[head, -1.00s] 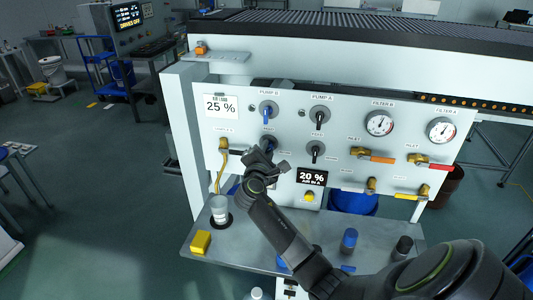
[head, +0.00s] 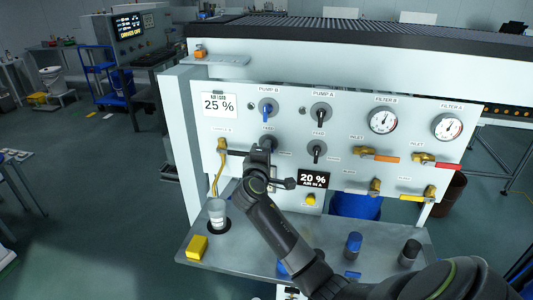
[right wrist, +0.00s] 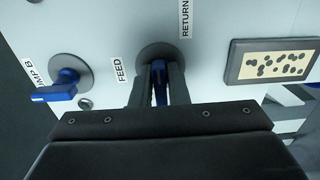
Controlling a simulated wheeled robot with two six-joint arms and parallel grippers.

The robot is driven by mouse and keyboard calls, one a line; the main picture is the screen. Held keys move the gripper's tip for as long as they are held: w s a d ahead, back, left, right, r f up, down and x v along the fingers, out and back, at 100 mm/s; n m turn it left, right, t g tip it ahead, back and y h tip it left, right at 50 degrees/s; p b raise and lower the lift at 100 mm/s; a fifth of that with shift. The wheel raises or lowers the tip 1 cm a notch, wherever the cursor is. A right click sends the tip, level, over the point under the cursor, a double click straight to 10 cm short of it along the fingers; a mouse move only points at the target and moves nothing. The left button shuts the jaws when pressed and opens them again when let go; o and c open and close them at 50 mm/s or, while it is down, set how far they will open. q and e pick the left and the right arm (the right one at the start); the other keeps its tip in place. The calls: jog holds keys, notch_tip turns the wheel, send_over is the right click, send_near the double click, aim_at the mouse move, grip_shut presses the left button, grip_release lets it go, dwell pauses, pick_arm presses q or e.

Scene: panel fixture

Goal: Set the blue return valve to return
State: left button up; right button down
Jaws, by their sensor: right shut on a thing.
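The blue return valve (right wrist: 159,88) is in the right wrist view, its blue handle between the two fingers of my right gripper (right wrist: 160,92). Its round grey base (right wrist: 153,52) shows behind the fingertips. A FEED label (right wrist: 119,71) is to the left of the base and a RETURN label (right wrist: 185,18) is above and to the right. In the head view my right gripper (head: 261,152) is at the panel, below the pump B valve (head: 267,111), and hides most of the return valve. My left gripper is not in view.
The blue-handled pump B valve also shows at the left of the wrist view (right wrist: 60,88). Black-handled valves (head: 320,113) are to the right on the panel. Below, the shelf (head: 325,243) holds a cup (head: 217,213), a yellow block (head: 197,247) and a blue-capped object (head: 353,243).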

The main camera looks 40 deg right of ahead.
jog(key=shift+r, duration=0.1)
dwell(0.4)
jog(key=c, duration=1.5)
grip_release()
